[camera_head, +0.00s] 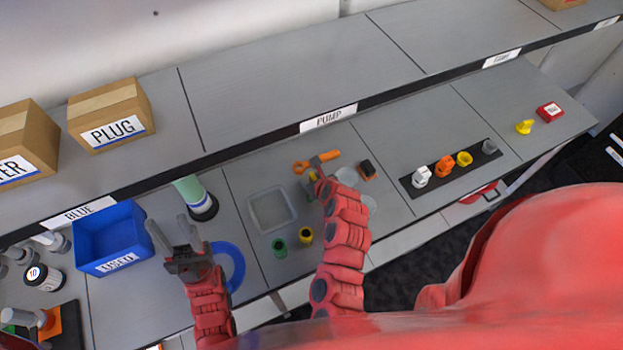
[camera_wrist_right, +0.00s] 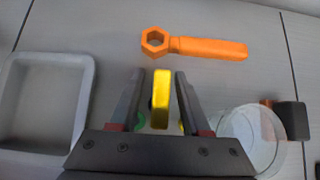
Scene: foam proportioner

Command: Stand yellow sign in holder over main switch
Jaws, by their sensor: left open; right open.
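A narrow upright yellow piece, which looks like the yellow sign (camera_wrist_right: 161,98), stands between the two fingers of my right gripper (camera_wrist_right: 158,80) in the right wrist view. Small gaps show on both sides of it, so the fingers are around it and open. In the head view my right gripper (camera_head: 316,172) is low over the middle of the bench and mostly hides the yellow piece. My left gripper (camera_head: 180,236) is open and empty above the bench, near a blue ring (camera_head: 232,266). I cannot make out the sign holder or main switch for certain.
An orange wrench (camera_wrist_right: 205,47) lies just beyond the right gripper. A grey tray (camera_head: 272,209) is left of it; a clear round dish (camera_wrist_right: 250,140) and a black-and-orange block (camera_head: 367,169) are right. A dark strip (camera_head: 430,181) holds several coloured fittings. A shelf edge (camera_head: 329,118) runs behind.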

